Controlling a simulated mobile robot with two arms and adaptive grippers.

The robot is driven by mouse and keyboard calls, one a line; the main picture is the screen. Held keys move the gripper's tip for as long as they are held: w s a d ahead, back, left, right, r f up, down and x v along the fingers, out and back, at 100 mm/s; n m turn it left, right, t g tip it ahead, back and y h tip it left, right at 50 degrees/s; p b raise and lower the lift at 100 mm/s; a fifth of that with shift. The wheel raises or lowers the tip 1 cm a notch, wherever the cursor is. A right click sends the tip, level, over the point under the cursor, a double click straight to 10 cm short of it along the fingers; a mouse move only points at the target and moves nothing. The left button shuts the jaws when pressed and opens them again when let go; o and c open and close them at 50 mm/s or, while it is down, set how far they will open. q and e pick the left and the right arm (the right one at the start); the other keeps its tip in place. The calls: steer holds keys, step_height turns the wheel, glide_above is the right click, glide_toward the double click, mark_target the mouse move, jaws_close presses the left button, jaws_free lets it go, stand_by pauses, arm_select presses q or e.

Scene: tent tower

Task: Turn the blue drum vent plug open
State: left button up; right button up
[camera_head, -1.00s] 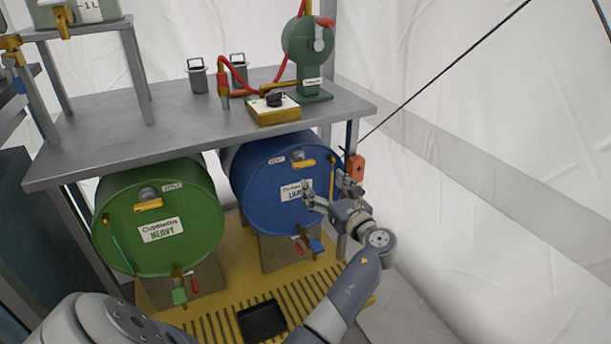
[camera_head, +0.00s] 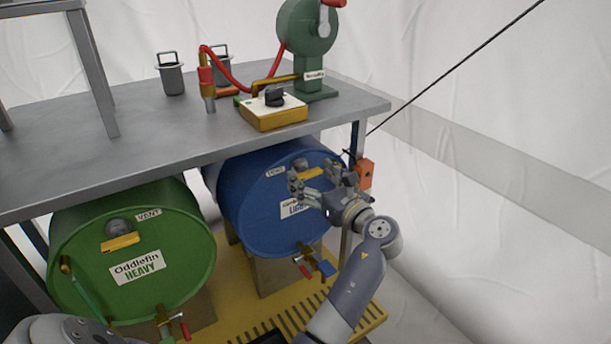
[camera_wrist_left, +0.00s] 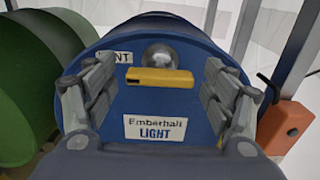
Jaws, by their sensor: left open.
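The blue drum (camera_head: 250,205) lies on its side under the bench, with its round face toward me. It has a VENT label and a white "LIGHT" label (camera_wrist_left: 155,128). A yellow bar handle, the vent plug (camera_wrist_left: 160,78), lies level across the face below a silvery round boss (camera_wrist_left: 160,56). In the head view the plug (camera_head: 310,173) is partly hidden by my gripper. My left gripper (camera_head: 313,181) is open and empty in front of the drum face. In the left wrist view its fingers (camera_wrist_left: 158,92) stand on either side of the plug, apart from it. My right gripper is not in view.
A green "HEAVY" drum (camera_head: 135,245) lies to the left with its own yellow vent handle. The grey bench (camera_head: 130,150) overhangs both drums. An orange box (camera_head: 364,172) on the post is close right of my gripper. Taps stick out below each drum label.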

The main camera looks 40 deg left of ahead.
arm_select(q)
steer(key=c, duration=1)
steer(key=shift+c, duration=0.2)
